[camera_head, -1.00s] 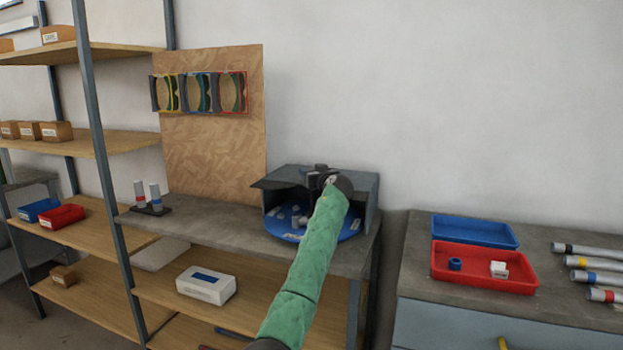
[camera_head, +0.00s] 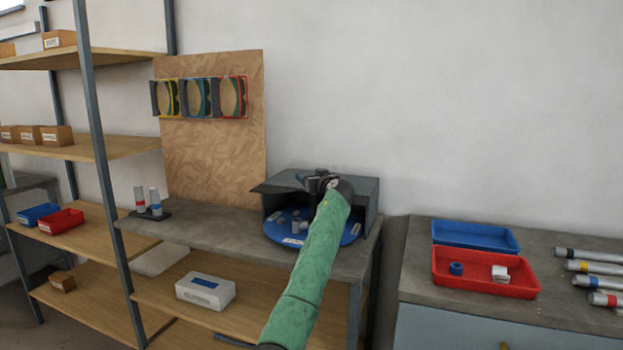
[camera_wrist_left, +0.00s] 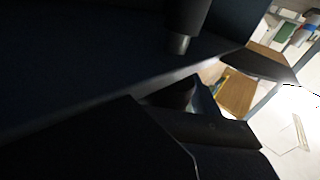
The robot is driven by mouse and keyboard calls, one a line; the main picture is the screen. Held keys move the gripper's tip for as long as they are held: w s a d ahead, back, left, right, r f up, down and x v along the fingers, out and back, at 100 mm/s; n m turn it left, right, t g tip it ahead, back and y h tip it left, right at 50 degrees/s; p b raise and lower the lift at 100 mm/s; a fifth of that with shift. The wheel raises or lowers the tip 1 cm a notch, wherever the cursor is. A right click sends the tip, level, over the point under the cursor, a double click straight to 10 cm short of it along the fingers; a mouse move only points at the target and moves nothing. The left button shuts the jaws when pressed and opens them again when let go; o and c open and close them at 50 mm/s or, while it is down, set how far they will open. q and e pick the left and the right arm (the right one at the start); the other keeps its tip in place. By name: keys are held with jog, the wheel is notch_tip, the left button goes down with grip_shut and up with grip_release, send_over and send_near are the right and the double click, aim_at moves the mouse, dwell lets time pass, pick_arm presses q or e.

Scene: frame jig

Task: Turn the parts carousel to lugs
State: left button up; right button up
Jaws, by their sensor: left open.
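The parts carousel is a round blue plate (camera_head: 350,236) with several small grey and white parts and pale labels on it. It sits in a grey open-fronted housing (camera_head: 366,197) on the left bench. My left gripper (camera_head: 320,182) is over the top of the housing, above the plate, and it is open. My green-sleeved left arm hides the plate's right-middle part. Whether the gripper touches the housing or anything on top of it cannot be told. The left wrist view is mostly dark, with a dark cylinder with a metallic end (camera_wrist_left: 181,42) near its top. The labels are too small to read.
A shelf rack is at the left. A red tray (camera_head: 484,287) and a blue tray (camera_head: 474,234) lie on the right bench beside several tubes (camera_head: 590,267).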

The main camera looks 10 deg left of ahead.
pick_arm(q)
jog(key=shift+s, duration=0.1)
jog(key=shift+s+d, duration=0.2)
jog(key=shift+d, duration=0.05)
jog(key=b+v, duration=0.1)
jog(key=v, duration=0.6)
pick_arm(e)
jog(key=f, duration=0.5)
jog(key=shift+s, duration=0.3)
jog(key=shift+w+d+r, duration=0.1)
jog(key=shift+r, duration=0.05)
